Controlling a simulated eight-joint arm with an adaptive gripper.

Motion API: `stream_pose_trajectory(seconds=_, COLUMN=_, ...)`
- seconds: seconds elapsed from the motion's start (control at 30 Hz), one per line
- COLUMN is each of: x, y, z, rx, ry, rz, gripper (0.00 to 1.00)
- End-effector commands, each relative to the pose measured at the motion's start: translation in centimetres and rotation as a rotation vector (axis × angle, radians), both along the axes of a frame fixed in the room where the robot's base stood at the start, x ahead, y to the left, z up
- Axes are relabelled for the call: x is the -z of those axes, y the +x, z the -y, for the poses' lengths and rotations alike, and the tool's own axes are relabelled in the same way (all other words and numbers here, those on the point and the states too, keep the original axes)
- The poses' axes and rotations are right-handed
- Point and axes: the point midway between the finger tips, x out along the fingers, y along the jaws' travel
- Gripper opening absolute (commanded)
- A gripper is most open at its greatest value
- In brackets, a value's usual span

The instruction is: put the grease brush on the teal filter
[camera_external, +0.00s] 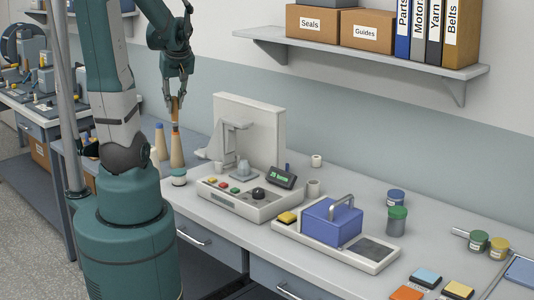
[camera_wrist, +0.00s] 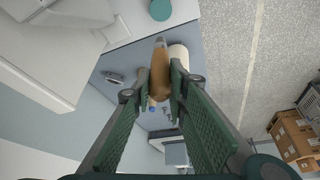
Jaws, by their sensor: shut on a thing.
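My gripper (camera_external: 177,92) is shut on the grease brush (camera_external: 176,106), a slim brown-orange stick held upright above the bench's left part. In the wrist view the brush (camera_wrist: 159,72) sits between the two green-padded fingers (camera_wrist: 160,95). The teal filter (camera_external: 179,177), a small round piece with a teal top and pale side, stands on the bench below and slightly right of the brush. It also shows as a teal disc (camera_wrist: 160,10) at the top of the wrist view. The brush is apart from the filter. Its lower end overlaps a tan cone in the external view.
Tan cones (camera_external: 176,152) stand close beside the filter. A white control tray (camera_external: 226,204) and a monitor-like panel (camera_external: 262,125) are to the right. A blue box (camera_external: 331,222) and jars stand farther right. A shelf (camera_external: 370,55) with boxes and binders hangs above.

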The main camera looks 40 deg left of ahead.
Motion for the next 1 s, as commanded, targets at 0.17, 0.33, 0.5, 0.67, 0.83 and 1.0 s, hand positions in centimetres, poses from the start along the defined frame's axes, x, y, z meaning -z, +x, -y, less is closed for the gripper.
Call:
stream_pose_trajectory(seconds=0.17, x=2.9, y=0.1, z=0.0, rx=0.0, ry=0.0, rz=0.0, gripper=0.05)
stream_pose_trajectory(seconds=0.33, x=4.5, y=0.1, z=0.0, rx=0.0, ry=0.0, rz=0.0, gripper=0.05)
stream_pose_trajectory(seconds=0.5, x=5.2, y=0.0, z=0.0, rx=0.0, ry=0.0, rz=0.0, gripper=0.05)
stream_pose_trajectory(seconds=0.67, x=5.2, y=0.0, z=0.0, rx=0.0, ry=0.0, rz=0.0, gripper=0.05)
stream_pose_trajectory(seconds=0.83, x=5.2, y=0.0, z=0.0, rx=0.0, ry=0.0, rz=0.0, gripper=0.05)
stream_pose_trajectory(seconds=1.0, x=5.6, y=0.0, z=0.0, rx=0.0, ry=0.0, rz=0.0, gripper=0.05)
